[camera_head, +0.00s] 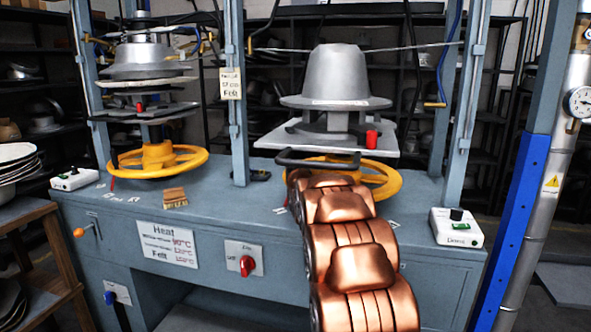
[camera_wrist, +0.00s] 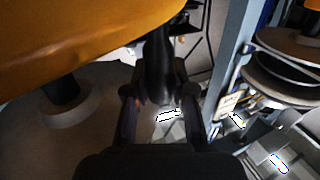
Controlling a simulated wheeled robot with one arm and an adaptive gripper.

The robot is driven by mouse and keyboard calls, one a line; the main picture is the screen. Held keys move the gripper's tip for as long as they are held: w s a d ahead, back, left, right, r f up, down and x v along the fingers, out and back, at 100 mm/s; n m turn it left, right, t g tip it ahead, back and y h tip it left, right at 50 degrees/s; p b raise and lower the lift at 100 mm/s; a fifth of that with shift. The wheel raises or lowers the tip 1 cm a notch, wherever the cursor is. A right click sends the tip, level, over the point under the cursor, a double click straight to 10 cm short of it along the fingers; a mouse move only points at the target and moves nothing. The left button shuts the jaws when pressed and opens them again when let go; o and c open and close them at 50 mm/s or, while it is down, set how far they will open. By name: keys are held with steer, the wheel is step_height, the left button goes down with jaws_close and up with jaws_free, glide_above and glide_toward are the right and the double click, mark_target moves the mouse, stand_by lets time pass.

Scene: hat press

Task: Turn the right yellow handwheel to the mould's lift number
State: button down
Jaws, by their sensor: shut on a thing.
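The right yellow handwheel (camera_head: 384,181) lies flat under the right press. My copper-covered arm hides its middle and much of its front. A large orange-yellow curved surface, probably this wheel's rim (camera_wrist: 80,45), fills the upper left of the wrist view. My gripper (camera_wrist: 160,95) has its dark fingers closed around a dark upright piece, which looks like the wheel's handle (camera_wrist: 158,62). The head view hides the gripper behind the arm. The grey hat-shaped mould (camera_head: 338,78) sits above the wheel. A pale label (camera_head: 335,102) on its brim is too small to read.
A red cylinder (camera_head: 371,139) stands at the plate (camera_head: 410,152) under the mould. The left yellow handwheel (camera_head: 158,160) is under another press. A white control box (camera_head: 456,228) stands right on the blue-grey bench (camera_head: 225,205). A post (camera_head: 234,130) with a paper tag separates the presses.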

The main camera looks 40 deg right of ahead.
steer(key=shift+a, duration=0.1)
steer(key=c, duration=1)
jaws_free()
steer(key=shift+o, duration=0.2)
steer(key=v, duration=1.2)
